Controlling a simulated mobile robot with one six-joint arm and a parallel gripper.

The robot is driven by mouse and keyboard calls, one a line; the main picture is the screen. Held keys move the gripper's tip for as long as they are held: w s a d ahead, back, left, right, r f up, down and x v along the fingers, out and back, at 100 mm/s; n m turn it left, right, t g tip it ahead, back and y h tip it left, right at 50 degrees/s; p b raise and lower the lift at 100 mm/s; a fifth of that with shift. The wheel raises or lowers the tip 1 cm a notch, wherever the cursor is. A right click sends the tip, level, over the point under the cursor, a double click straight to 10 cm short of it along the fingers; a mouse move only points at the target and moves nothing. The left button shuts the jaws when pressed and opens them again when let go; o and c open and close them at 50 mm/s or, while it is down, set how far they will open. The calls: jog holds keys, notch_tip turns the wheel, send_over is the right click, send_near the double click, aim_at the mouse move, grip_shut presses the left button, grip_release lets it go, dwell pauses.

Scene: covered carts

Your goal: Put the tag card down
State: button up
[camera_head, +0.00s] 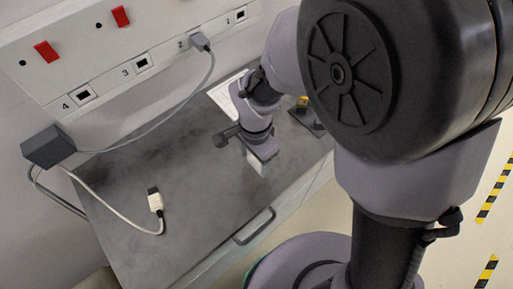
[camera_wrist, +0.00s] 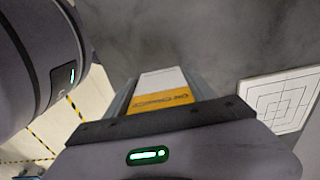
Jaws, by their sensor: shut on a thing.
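The tag card (camera_wrist: 163,82) is white with a yellow-orange band that carries dark lettering. In the wrist view it stands between the two fingers of my gripper (camera_wrist: 160,92), which is shut on it. In the head view my gripper (camera_head: 256,153) is over the right part of the grey cart top (camera_head: 185,185), near its front edge. A pale part of the card (camera_head: 257,167) shows below the gripper. I cannot tell whether the card touches the top.
A white plate with a line pattern (camera_wrist: 283,102) lies on the top beside the gripper. A small black and yellow object (camera_head: 303,104) is behind my gripper. A cable with a pale plug (camera_head: 155,200) lies at left. A socket panel (camera_head: 110,70) stands behind.

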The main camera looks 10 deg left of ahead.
jog(key=o, duration=1.4)
jog(key=shift+c, duration=0.2)
notch_tip(320, 180, up, 12)
jog(key=p, duration=0.5)
jog(key=s+d+r+n+t+y, duration=0.1)
jog(key=s+d+r+n+t, duration=0.1)
jog(key=d+r, duration=0.5)
jog(key=s+d+r+n+t+y, duration=0.1)
jog(key=s+d+r+t, duration=0.2)
jog(key=s+d+r, duration=0.2)
jog(key=d+r, duration=0.2)
jog(key=d, duration=0.2)
jog(key=shift+n+t, duration=0.4)
